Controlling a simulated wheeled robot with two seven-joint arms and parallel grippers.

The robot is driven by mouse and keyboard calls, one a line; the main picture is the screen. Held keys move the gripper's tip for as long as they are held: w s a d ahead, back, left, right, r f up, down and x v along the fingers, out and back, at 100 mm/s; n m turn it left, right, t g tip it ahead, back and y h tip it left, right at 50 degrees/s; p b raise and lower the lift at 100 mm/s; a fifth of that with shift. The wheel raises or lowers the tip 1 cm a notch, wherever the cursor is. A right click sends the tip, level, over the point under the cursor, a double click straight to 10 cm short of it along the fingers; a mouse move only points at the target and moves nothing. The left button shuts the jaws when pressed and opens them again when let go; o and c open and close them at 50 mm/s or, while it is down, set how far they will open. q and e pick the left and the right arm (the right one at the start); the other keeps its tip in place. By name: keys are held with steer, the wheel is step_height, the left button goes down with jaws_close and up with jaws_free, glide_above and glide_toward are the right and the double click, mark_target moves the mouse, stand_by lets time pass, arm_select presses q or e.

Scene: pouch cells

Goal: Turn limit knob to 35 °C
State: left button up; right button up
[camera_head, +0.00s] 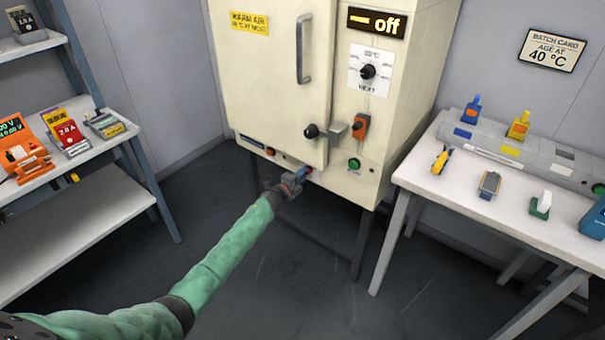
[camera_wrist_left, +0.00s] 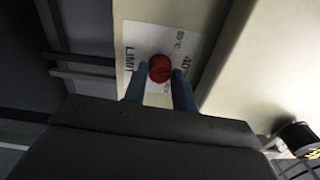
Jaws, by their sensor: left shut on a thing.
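The limit knob (camera_wrist_left: 160,68) is a round red knob in the left wrist view. It sits on a white label plate (camera_wrist_left: 186,47) printed "LIMIT", "40" and "°C" on a cream panel. My left gripper (camera_head: 303,173) is at the lower front of the cream cabinet (camera_head: 265,70), below its door. In the left wrist view its two blue fingers (camera_wrist_left: 161,84) stand either side of the red knob, shut on it. The knob's pointer and part of the scale are hidden or too small to read. My right gripper is in neither view.
The cabinet has a display (camera_head: 376,22) reading "off", a black heat knob (camera_head: 367,71), an orange switch (camera_head: 360,127) and a green button (camera_head: 354,164). A white table (camera_head: 470,210) with small items stands right. A shelf (camera_head: 75,215) stands left. The floor between is clear.

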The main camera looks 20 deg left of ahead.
arm_select(q)
steer(key=shift+a+f+n+p, duration=0.1)
steer(key=shift+n+p, duration=1)
steer(key=shift+n, duration=2.6)
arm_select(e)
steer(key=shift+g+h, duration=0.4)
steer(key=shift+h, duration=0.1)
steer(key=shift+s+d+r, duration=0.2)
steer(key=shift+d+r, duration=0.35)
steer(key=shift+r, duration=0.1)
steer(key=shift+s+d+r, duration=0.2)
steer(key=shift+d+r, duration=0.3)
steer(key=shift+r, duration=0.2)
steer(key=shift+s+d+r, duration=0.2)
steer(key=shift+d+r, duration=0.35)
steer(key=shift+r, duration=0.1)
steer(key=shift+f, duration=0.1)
arm_select(q)
steer(key=o, duration=1)
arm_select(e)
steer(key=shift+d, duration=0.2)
arm_select(q)
steer(key=shift+s, duration=0.1)
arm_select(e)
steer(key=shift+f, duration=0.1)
